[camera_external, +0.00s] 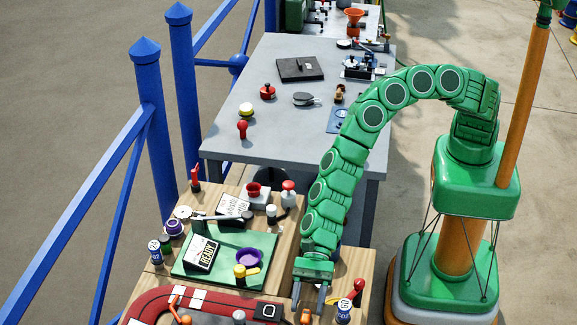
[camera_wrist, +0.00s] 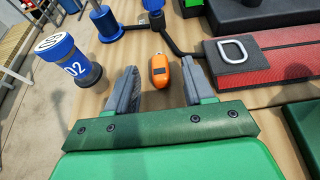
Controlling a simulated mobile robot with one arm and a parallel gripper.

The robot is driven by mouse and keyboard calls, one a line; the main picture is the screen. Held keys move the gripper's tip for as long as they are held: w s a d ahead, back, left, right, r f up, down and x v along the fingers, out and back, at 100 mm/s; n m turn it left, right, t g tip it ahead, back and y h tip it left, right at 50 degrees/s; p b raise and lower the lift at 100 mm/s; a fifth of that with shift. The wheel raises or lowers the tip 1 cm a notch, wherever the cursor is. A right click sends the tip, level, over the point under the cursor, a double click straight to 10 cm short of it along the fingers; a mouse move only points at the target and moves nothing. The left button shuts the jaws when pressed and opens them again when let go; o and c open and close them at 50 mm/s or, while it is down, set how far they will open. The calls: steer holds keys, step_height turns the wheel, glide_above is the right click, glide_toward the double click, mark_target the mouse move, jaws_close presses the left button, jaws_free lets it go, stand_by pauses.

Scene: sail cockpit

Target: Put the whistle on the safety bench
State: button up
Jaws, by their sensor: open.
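A small orange whistle-like piece with a dark patch (camera_wrist: 160,72) lies on the wooden bench top in the wrist view. In the external view an orange bit of it (camera_external: 305,317) shows at the bottom edge, by my fingertips. My gripper (camera_external: 309,297) points down there, open and empty. In the wrist view its two grey fingers (camera_wrist: 158,90) stand either side of the orange piece, with gaps on both sides. A grey bench (camera_external: 225,135) with several items stands farther back. No label shows which bench is the safety bench.
A blue-and-white cylinder marked 02 (camera_wrist: 82,62) stands left of my fingers. A red pad with a dark block (camera_wrist: 238,52) lies to the right. The wooden bench (camera_external: 285,232) also holds a green board (camera_external: 262,242). The grey bench has bare space near its front.

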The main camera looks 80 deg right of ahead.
steer(key=v, duration=1)
steer(key=shift+d+r, duration=0.1)
steer(key=shift+d, duration=0.05)
